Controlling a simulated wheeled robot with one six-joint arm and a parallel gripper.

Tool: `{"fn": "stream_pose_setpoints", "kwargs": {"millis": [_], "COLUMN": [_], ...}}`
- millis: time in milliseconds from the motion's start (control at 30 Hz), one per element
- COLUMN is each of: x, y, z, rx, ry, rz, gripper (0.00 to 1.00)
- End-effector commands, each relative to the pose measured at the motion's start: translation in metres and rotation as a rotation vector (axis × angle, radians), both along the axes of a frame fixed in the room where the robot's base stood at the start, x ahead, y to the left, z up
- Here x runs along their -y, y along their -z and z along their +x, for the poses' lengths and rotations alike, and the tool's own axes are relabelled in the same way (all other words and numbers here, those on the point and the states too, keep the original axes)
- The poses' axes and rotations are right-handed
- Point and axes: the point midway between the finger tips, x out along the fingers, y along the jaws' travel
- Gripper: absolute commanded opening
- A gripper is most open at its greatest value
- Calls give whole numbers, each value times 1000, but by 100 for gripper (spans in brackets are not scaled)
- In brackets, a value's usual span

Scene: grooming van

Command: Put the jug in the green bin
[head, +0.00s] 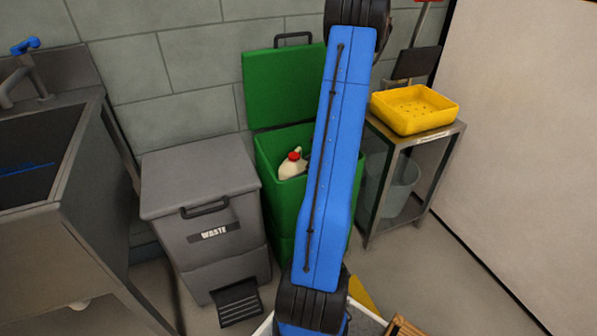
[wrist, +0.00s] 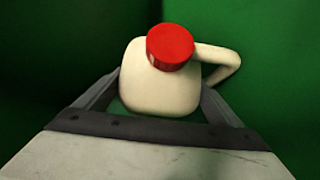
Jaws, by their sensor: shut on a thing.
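The cream jug (head: 291,165) with a red cap is at the mouth of the open green bin (head: 272,213), inside its rim in the head view. In the wrist view the jug (wrist: 158,90) fills the middle, its handle to the right, with green bin walls around it. My gripper (wrist: 155,104) is shut on the jug, one finger on each side. The bin's green lid (head: 283,85) stands raised against the wall. In the head view my blue arm hides the right part of the bin and my gripper.
A grey bin labelled WASTE (head: 203,205), its lid shut, stands left of the green bin. A metal stand (head: 432,150) with a yellow tray (head: 414,108) is at the right. A sink (head: 40,150) is at the far left.

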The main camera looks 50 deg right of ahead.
Motion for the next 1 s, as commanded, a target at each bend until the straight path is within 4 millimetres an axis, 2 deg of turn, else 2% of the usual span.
{"fn": "stream_pose_setpoints", "kwargs": {"millis": [600,633,667,1000], "x": [0,0,0,0], "y": [12,12,12,8], "z": [0,0,0,0], "rx": [0,0,0,0], "ry": [0,0,0,0], "rz": [0,0,0,-1], "gripper": [64,93,100,100]}}
